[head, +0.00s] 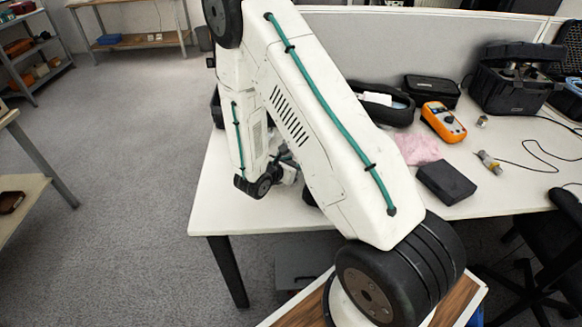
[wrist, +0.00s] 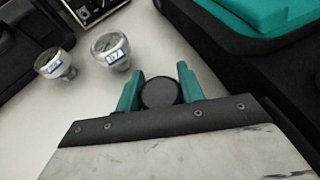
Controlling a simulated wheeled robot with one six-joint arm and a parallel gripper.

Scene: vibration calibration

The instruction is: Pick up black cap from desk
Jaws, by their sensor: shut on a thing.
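The black cap (wrist: 159,92) is a small round dark disc in the wrist view. It sits between the two teal fingers of my gripper (wrist: 158,88), which are shut on it. Below it in the wrist view is the pale desk surface, and I cannot tell whether the cap touches it. In the head view my white arm covers much of the desk (head: 255,212), and the cap and fingers cannot be made out there.
Two metal pieces with blue-marked labels, one left (wrist: 55,64) and one nearer (wrist: 111,50), stand beside the gripper. A teal-lined black case (wrist: 235,45) lies at the right. An orange multimeter (head: 443,121) and a black box (head: 446,182) are on the desk's right part.

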